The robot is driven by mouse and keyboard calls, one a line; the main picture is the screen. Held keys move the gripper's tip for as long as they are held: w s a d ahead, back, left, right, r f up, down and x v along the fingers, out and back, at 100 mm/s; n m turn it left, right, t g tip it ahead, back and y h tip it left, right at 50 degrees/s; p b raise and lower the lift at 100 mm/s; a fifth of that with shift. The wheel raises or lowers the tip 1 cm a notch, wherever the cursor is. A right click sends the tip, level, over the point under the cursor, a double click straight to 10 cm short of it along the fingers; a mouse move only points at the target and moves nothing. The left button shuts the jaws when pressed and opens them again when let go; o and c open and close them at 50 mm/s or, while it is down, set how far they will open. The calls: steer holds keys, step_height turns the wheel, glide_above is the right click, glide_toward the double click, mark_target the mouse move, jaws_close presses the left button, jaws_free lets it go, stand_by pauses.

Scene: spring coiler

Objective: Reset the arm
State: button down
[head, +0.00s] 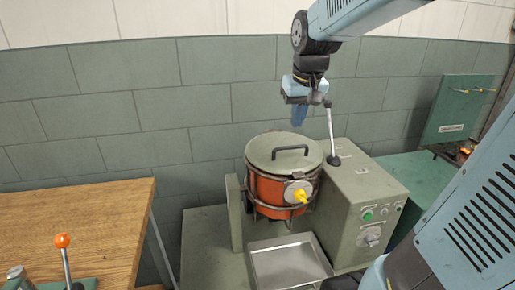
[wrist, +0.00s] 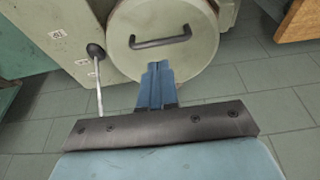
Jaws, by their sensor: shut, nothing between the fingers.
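My arm reaches in from the top right of the head view. My gripper (head: 299,124) points down above the back of the machine, a little left of its upright lever (head: 330,130). The blue fingers are shut together with nothing between them, and in the wrist view (wrist: 157,66) they lie in front of the drum's lid. I cannot tell their exact height above the lid.
An orange drum (head: 268,192) has a grey lid (head: 280,155) with a dark handle. The grey control box (head: 365,205) stands right of it, a metal tray (head: 290,265) below. A wooden table (head: 80,215) is at left; a green panel (head: 460,110) is at right.

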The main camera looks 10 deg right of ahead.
steer(key=s+t, duration=0.2)
steer(key=s, duration=1.3)
steer(key=shift+s+f, duration=0.15)
steer(key=shift+f, duration=0.05)
steer(key=c, duration=1.9)
jaws_free()
steer(key=shift+a, duration=0.1)
